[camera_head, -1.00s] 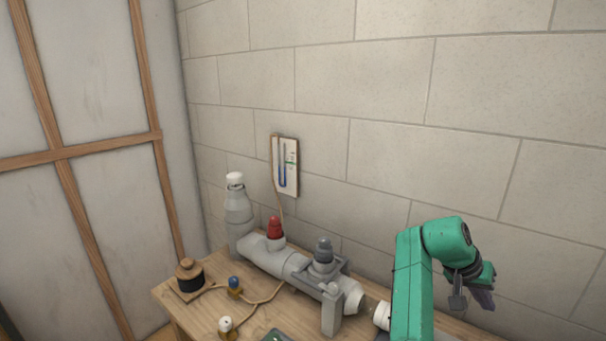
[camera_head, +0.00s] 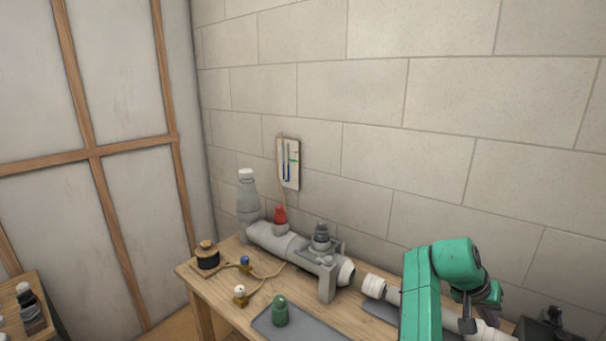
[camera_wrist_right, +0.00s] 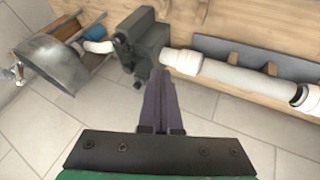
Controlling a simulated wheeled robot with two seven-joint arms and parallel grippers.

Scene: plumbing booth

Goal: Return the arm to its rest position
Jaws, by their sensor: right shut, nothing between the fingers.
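My right arm (camera_head: 422,295) is green and comes up from the bottom right in the head view, bent at the top. Its right gripper (camera_head: 490,318) hangs down at the right, in front of the wall and near the bench's right part. In the right wrist view the gripper's two dark fingers (camera_wrist_right: 161,100) lie together, shut and empty. They point toward a dark grey-green device (camera_wrist_right: 143,42) with a gap of unclear size. My left gripper is not in view.
The wooden bench (camera_head: 222,303) holds a grey pipe assembly (camera_head: 280,246), a green bottle (camera_head: 280,311) and small fittings. A white pipe (camera_wrist_right: 232,75) runs right of the device. A metal basin (camera_wrist_right: 60,60) is at left. Tiled floor (camera_wrist_right: 50,135) shows below.

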